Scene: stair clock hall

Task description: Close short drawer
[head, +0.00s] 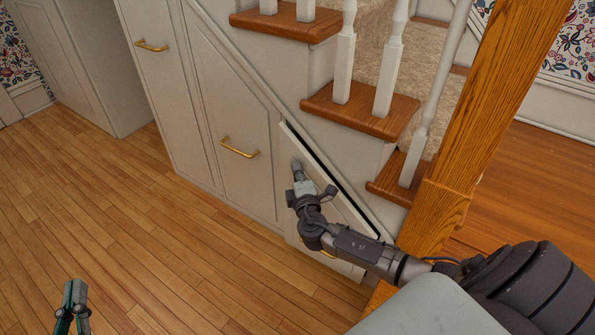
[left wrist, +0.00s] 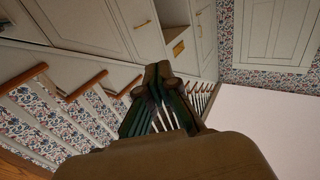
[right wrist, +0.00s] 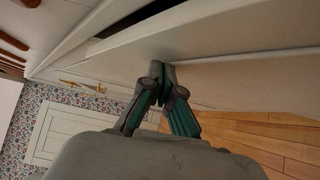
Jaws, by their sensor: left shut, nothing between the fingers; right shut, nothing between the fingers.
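The short drawer (head: 345,215) has a pale, slanted-top front low under the stairs. It stands slightly out, with a dark gap along its sloping top edge. In the right wrist view the drawer front (right wrist: 235,45) runs across the top, with the dark opening behind it. A bit of its brass handle shows under my right arm in the head view. My right gripper (head: 297,168) is shut and empty, its tips at the upper left part of the drawer front; whether they touch, I cannot tell. My left gripper (head: 74,288) is shut and empty over the floor, away from the drawer.
A taller panel with a brass handle (head: 239,148) stands left of the drawer, and another handled panel (head: 145,80) beyond it. Wooden stair treads (head: 360,109) and a thick oak post (head: 480,130) rise at right. The wooden floor (head: 150,230) at left is clear.

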